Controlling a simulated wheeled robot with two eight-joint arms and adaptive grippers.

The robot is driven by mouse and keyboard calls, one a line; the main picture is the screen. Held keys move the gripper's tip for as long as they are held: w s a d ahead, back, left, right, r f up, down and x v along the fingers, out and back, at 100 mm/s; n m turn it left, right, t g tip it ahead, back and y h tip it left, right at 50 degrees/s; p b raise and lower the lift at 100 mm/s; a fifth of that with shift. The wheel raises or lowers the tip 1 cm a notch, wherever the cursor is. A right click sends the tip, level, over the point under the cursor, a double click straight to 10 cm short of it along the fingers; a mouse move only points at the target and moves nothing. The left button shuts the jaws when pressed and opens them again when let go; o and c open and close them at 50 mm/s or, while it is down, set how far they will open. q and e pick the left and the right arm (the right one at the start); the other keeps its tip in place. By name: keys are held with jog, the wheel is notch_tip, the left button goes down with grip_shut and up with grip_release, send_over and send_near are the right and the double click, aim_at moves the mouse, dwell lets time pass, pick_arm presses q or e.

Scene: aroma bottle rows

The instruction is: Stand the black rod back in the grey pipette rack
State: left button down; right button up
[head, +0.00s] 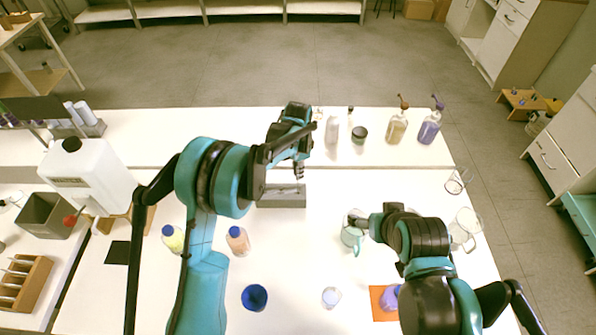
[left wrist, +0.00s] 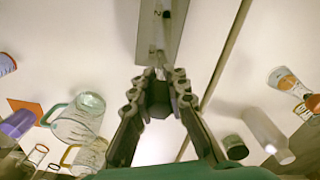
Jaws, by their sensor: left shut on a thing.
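The grey pipette rack (head: 283,200) stands on the white table near the middle in the head view, just below my left gripper (head: 299,172). In the left wrist view the rack (left wrist: 176,40) lies at the top, beyond my left fingertips (left wrist: 159,74). My left gripper is shut on a thin piece, taken to be the black rod. A dark part of the rod (left wrist: 167,14) shows against the rack in the left wrist view. Its ends and its seating in the rack are unclear. My right gripper (head: 360,220) is at a glass mug with a green handle (head: 351,238); its fingers are too small to judge.
Several bottles and a dark green jar (head: 359,134) stand along the back. A blue cup (head: 254,297), a small bottle (head: 238,240) and an orange mat (head: 383,303) are in front. Glass beakers (head: 466,225) are at the right. A white canister (head: 85,175) stands left.

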pick_arm(q)
jog(key=shift+f, duration=0.15)
jog(key=shift+f+b, duration=1.1)
jog(key=shift+f, duration=0.3)
jog(key=shift+f, duration=0.2)
jog(key=shift+f+b, duration=0.85)
jog(key=c, duration=1.4)
grip_release()
jog(key=shift+r, duration=0.15)
